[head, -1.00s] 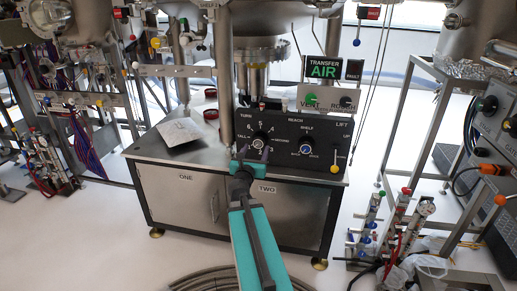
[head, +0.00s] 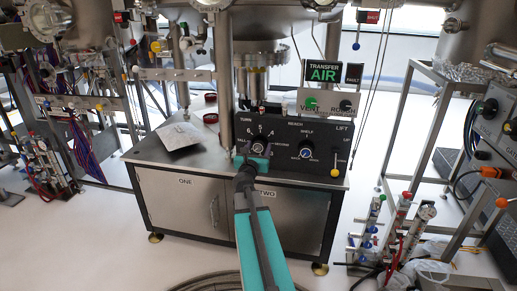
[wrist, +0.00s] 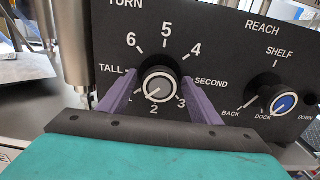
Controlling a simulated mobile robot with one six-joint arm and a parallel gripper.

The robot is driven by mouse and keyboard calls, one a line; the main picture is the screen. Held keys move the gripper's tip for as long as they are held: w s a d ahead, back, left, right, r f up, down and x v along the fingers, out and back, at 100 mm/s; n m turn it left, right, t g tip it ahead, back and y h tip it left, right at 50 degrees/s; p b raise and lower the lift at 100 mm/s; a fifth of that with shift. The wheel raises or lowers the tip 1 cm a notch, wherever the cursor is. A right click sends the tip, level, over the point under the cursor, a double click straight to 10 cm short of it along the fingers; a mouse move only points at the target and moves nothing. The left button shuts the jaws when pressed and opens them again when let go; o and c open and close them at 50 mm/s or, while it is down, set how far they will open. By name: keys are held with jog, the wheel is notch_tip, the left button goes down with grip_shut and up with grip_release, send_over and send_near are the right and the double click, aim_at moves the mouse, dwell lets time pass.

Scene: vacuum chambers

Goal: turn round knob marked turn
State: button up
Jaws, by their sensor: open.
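The round knob under the word TURN (wrist: 160,86) has a grey face and a black rim. It sits on the black panel, ringed by numbers and the words TALL and SECOND. In the wrist view its white pointer line aims down and left, between 1 and 2. My gripper (wrist: 160,104) is open, with one purple finger on each side of the lower part of the knob. I cannot tell whether the fingers touch it. In the head view my gripper (head: 257,150) is in front of the knob (head: 259,144) and partly hides it.
A blue-faced REACH knob (wrist: 284,103) is to the right on the same panel. A yellow-ended LIFT lever (head: 335,172) hangs at the panel's right end. A metal post (head: 224,100) stands just left of the panel. A paper sheet (head: 180,136) lies on the cabinet top.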

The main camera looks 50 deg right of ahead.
jog(key=shift+c, duration=0.4)
jog(key=c, duration=0.9)
jog(key=shift+c, duration=0.2)
jog(key=shift+r+n+p, duration=0.1)
jog(key=shift+n+p, duration=0.2)
jog(key=shift+n, duration=0.1)
